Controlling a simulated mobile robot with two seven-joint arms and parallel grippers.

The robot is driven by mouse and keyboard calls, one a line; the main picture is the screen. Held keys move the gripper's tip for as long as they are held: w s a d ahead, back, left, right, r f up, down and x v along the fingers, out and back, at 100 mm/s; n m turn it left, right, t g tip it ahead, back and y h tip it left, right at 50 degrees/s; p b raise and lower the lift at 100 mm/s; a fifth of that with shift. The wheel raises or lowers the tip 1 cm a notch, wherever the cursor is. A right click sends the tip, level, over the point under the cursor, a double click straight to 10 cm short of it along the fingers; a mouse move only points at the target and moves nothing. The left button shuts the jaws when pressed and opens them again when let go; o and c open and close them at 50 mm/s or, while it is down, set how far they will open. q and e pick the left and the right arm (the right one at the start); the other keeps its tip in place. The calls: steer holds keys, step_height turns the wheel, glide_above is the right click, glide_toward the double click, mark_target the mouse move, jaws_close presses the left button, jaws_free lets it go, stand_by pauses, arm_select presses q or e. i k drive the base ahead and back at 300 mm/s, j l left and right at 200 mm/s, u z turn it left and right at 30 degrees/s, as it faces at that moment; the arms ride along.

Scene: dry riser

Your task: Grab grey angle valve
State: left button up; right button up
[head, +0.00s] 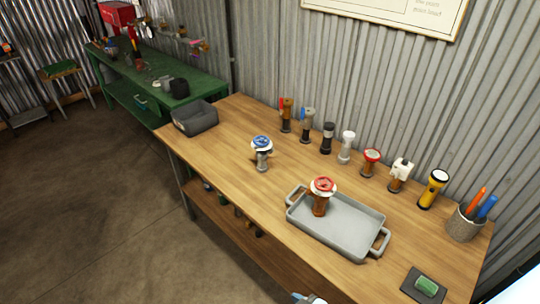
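A valve with a blue round handwheel, a white collar and a grey body, which looks like the grey angle valve (262,164), stands upright on the wooden workbench (225,140), left of the tray. A similar valve with a red handwheel and copper-brown body (320,205) stands in the grey tray (345,228). Neither gripper can be made out. A small white and blue part (305,298) is cut off at the bottom edge, and I cannot tell what it is.
Several fittings line the back, including a blue-handled grey one (307,126) and a black one (327,138). A yellow flashlight (433,189), a pen cup (464,223) and a green sponge (427,285) are at right. A grey bin (195,119) is at left. Bench around the blue-wheeled valve is clear.

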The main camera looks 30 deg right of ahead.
mark_target(262, 153)
steer(key=i+z, duration=0.1)
steer(key=z, duration=0.35)
steer(key=j+z, duration=0.1)
steer(key=z, duration=0.35)
steer(key=i+j+z, duration=0.1)
steer(key=z, duration=0.35)
steer(key=i+j+z, duration=0.25)
steer(key=j+z, duration=0.25)
steer(key=i+j+z, duration=0.1)
steer(key=j+z, duration=0.15)
steer(key=j, duration=0.15)
steer(key=j+z, duration=0.4)
steer(key=j, duration=0.65)
steer(key=j+z, duration=0.15)
steer(key=j, duration=2.85)
